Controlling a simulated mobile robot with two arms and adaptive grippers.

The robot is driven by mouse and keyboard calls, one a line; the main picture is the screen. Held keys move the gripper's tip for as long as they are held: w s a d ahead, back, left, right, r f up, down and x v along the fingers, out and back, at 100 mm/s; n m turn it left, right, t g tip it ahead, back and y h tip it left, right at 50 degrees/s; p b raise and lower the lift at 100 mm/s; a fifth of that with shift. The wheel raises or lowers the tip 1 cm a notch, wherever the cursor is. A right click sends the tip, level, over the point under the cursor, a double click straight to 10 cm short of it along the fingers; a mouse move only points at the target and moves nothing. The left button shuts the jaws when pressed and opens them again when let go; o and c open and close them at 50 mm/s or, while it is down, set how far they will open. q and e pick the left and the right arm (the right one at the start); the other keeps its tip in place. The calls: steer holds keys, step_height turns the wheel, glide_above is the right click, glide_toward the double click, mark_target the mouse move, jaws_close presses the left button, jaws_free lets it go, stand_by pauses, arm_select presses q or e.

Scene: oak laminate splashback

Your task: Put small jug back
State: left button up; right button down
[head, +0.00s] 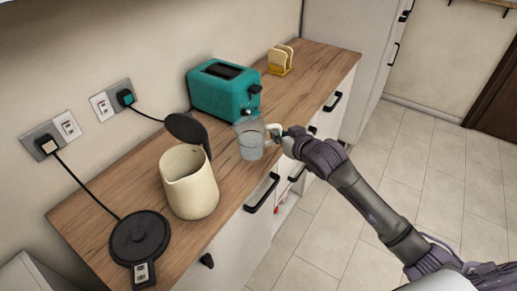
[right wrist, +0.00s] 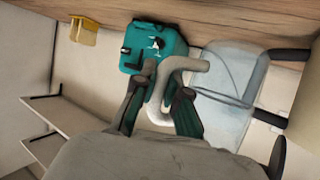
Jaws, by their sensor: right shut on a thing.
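The small jug (head: 251,142) is a clear grey, see-through vessel with a pale handle. It is over the front part of the wooden counter, between the toaster and the cream kettle. My right gripper (head: 278,136) is shut on the jug's handle from the right. In the right wrist view, the fingers of my right gripper (right wrist: 160,98) close around the pale handle (right wrist: 180,64), with the clear jug body (right wrist: 225,88) to the right. I cannot tell whether the jug's bottom touches the counter. My left gripper is not in view.
A cream kettle (head: 190,185) with its dark lid open stands left of the jug. Its black base (head: 140,238) lies nearer. A teal toaster (head: 224,90) and a yellow rack with bread (head: 280,60) stand behind. The wooden counter (head: 315,68) is clear at the far right.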

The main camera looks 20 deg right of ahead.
steer(key=shift+w+a+f+p, duration=0.15)
steer(key=shift+w+a+f, duration=0.5)
steer(key=shift+f, duration=0.55)
steer(key=shift+w+a+f+p, duration=0.1)
steer(key=shift+w+a+f, duration=0.5)
steer(key=shift+f, duration=0.6)
steer(key=shift+w+a+f+p, duration=0.15)
steer(key=shift+w+a+f, duration=0.5)
steer(key=shift+f, duration=0.55)
steer(key=c, duration=1.2)
jaws_free()
steer(key=shift+f, duration=0.15)
